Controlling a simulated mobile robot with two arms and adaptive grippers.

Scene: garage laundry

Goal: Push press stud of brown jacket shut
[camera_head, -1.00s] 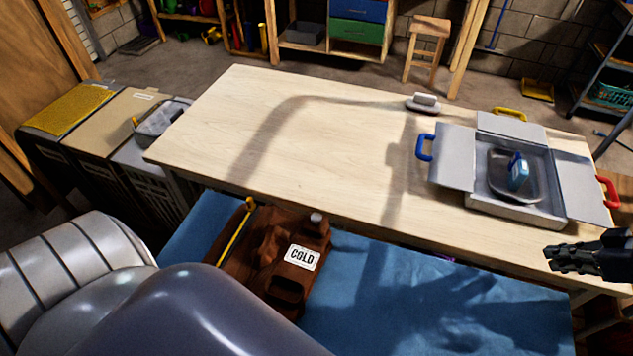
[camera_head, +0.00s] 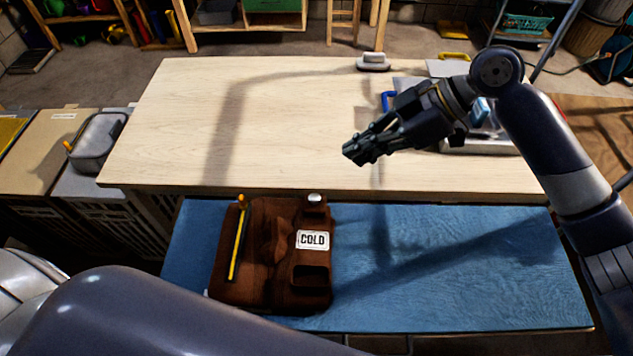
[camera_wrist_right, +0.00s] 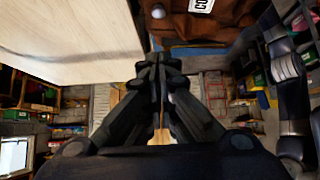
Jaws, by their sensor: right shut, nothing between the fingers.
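The brown jacket (camera_head: 275,290) lies folded on the blue cloth surface, with a white "COLD" label (camera_head: 313,240) on it. A silvery round press stud (camera_head: 314,198) shows at its upper right corner. Part of the jacket also shows at the top of the right wrist view (camera_wrist_right: 190,28). My right gripper (camera_head: 352,158) is shut and empty, above the wooden table, up and to the right of the stud and apart from the jacket. Its fingers also show closed in the right wrist view (camera_wrist_right: 160,70). My left gripper is out of view.
A yellow-and-black stick (camera_head: 238,240) lies on the jacket's left side. The blue surface (camera_head: 450,270) is clear right of the jacket. The wooden table (camera_head: 250,120) is mostly bare; a grey box (camera_head: 480,146) is partly behind my right arm. A grey brush-like object (camera_head: 373,62) sits at the far edge.

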